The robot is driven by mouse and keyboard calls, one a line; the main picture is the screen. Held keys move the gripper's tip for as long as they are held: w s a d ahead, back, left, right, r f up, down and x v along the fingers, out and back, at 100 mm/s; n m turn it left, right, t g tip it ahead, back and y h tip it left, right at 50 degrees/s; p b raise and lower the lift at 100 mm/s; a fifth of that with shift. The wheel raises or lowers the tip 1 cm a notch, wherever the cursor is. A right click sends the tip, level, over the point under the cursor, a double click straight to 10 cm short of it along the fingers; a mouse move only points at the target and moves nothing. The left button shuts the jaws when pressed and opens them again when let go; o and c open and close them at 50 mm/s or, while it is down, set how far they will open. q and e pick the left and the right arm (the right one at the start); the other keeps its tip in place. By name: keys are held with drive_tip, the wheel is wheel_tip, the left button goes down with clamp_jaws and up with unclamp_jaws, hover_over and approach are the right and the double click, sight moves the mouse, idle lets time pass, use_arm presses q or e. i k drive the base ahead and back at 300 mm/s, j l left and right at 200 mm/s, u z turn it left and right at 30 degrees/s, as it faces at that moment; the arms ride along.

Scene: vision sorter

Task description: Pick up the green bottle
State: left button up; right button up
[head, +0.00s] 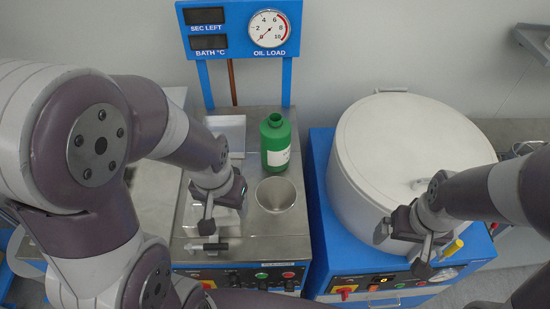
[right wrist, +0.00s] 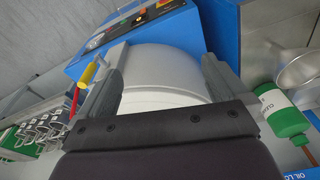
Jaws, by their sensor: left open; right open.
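The green bottle (head: 275,145) with a white label stands upright at the back of the steel worktop, its mouth open. It also shows in the right wrist view (right wrist: 288,122), beyond the finger on the right. My left gripper (head: 218,212) is open and empty, left of and in front of the bottle, apart from it. My right gripper (head: 408,248) is open over the front of the large white drum, well to the right of the bottle. In the right wrist view (right wrist: 165,85) the drum's side shows between its fingers.
A metal funnel (head: 276,194) sits just in front of the bottle. The white lidded drum (head: 410,135) stands on a blue unit at the right. A blue gauge panel (head: 240,29) rises behind the bottle. A pale tray (head: 226,122) lies left of the bottle.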

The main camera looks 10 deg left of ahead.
sight(275, 131)
drive_tip(key=k+j+z, duration=0.15)
drive_tip(key=j+z, duration=0.25)
drive_tip(key=k+j+z, duration=0.15)
drive_tip(key=z, duration=0.25)
drive_tip(key=k+j+z, duration=0.2)
drive_tip(key=z, duration=0.15)
